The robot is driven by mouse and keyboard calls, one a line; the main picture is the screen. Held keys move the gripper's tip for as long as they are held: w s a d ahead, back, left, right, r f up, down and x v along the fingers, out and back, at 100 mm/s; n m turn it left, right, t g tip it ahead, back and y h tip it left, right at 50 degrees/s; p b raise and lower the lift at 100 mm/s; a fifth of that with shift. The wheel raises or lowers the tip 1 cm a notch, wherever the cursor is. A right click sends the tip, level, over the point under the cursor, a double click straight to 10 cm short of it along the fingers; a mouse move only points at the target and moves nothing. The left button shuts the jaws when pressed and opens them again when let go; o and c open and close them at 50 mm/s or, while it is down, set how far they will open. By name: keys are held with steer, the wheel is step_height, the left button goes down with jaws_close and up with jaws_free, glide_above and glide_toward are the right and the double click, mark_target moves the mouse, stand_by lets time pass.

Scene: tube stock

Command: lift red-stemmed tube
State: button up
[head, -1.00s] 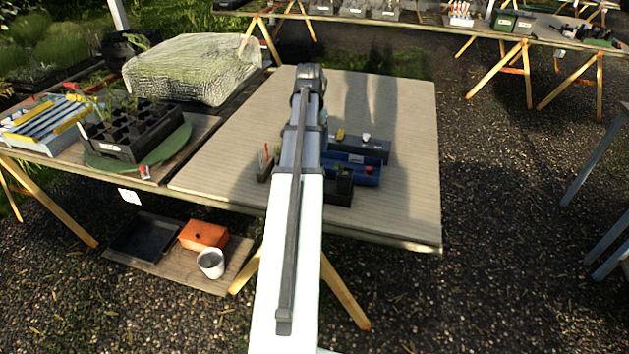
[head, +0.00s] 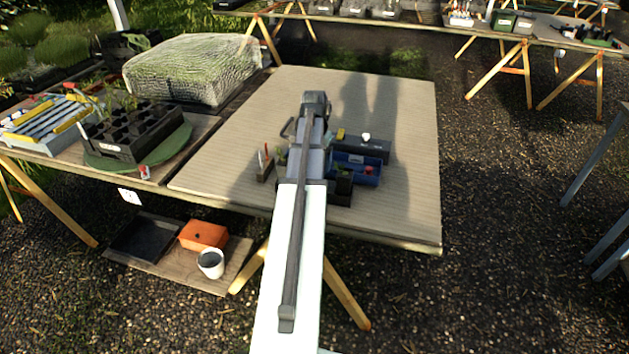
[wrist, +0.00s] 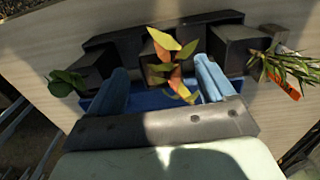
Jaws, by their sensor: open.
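In the wrist view, my gripper (wrist: 161,68) is open, with its two blue fingers spread. A plant with a reddish stem and yellow, orange and green leaves (wrist: 172,62) shows between the fingers, apart from both. Its tube is mostly hidden behind the leaves. A dark square tube with round green leaves (wrist: 72,82) is to the left of the fingers. A dark tube with narrow green leaves (wrist: 280,62) and an orange tag is to the right. In the head view my arm covers the gripper and the red-stemmed plant.
A blue tray (head: 361,176) lies on the table (head: 400,120), with a long dark box (head: 372,151) behind it. A dark tube (head: 343,188) stands in front of the tray. A small holder with tags (head: 265,168) stands left of my arm. The table's right side is clear.

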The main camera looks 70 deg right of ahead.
steer(key=shift+d+f, duration=0.15)
steer(key=shift+f, duration=1.15)
steer(key=shift+d+f, duration=0.15)
steer(key=shift+f, duration=1.15)
steer(key=shift+c, duration=0.2)
steer(key=c, duration=1.1)
